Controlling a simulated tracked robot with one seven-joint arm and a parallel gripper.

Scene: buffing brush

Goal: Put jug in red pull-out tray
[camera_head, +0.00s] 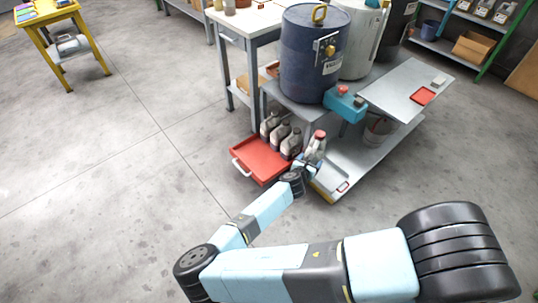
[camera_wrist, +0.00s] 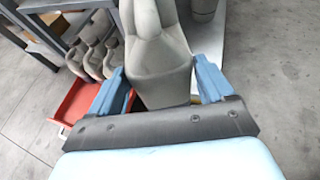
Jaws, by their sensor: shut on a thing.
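The jug (camera_head: 316,145) is grey with a red cap and stands roughly upright in my gripper (camera_head: 307,166). In the wrist view the jug (camera_wrist: 160,65) fills the middle, between the two blue fingers of my gripper (camera_wrist: 158,88), which are shut on it. The red pull-out tray (camera_head: 258,164) lies to the left of the jug, pulled out, with a white handle at its front. It also shows in the wrist view (camera_wrist: 75,106) at the left. The held jug is at the tray's right side; its base is partly hidden by my gripper.
Several similar jugs (camera_head: 281,136) stand in a row at the back of the tray; the tray's front is bare. A grey metal workbench (camera_head: 400,88) with a blue drum (camera_head: 313,55) stands behind. Its lower shelf (camera_head: 350,160) lies right of the jug.

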